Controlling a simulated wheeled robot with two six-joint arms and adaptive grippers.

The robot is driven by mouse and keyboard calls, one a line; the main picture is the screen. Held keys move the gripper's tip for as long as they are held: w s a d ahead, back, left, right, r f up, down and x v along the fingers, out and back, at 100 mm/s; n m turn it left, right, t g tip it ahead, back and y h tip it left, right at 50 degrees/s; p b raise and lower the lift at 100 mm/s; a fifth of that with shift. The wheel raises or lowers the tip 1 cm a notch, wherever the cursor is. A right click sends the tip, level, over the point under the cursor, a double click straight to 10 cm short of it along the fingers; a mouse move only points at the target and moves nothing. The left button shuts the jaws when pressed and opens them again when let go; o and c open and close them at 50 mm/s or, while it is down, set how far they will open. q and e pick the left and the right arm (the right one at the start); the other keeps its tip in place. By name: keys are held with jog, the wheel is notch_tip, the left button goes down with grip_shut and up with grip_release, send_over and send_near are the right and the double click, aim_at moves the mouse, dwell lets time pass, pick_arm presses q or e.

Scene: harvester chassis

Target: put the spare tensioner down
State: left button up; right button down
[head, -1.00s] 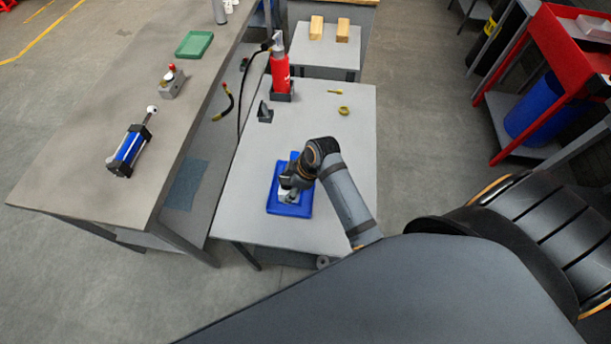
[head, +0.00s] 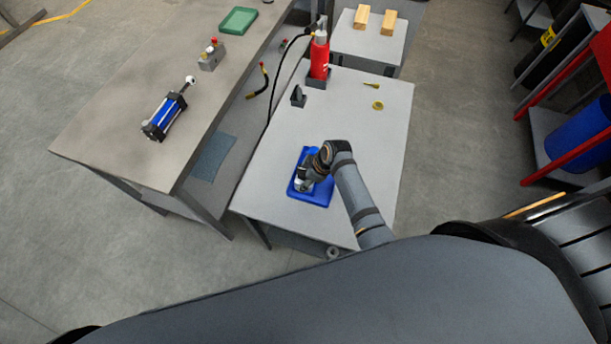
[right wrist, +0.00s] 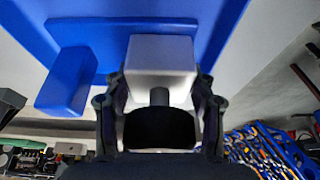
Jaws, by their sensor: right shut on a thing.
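My right gripper (head: 303,184) is over the blue tray (head: 318,200) on the grey table, pointing down. In the right wrist view its two fingers (right wrist: 162,100) are shut on a pale grey block with a short dark stem, which I take to be the spare tensioner (right wrist: 160,60). The blue tray (right wrist: 215,25) and a blue block-shaped part (right wrist: 65,85) lie right behind it. I cannot tell whether the tensioner touches the tray. In the head view the gripper and wrist hide most of it. My left gripper is not in view.
The grey table (head: 370,135) also bears a red bottle (head: 319,60), a black holder (head: 298,97) and a yellow ring (head: 377,105). The left bench (head: 120,115) holds a blue cylinder (head: 165,115), a grey valve block (head: 210,60) and a green tray (head: 238,20). The table right of the blue tray is partly free.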

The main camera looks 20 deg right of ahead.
jog(key=shift+c, duration=2.2)
grip_release()
jog(key=shift+f, duration=0.1)
jog(key=shift+r, duration=0.2)
jog(key=v, duration=1.2)
jog(key=shift+b, duration=0.4)
jog(key=shift+s+f, duration=0.1)
jog(key=shift+f, duration=0.05)
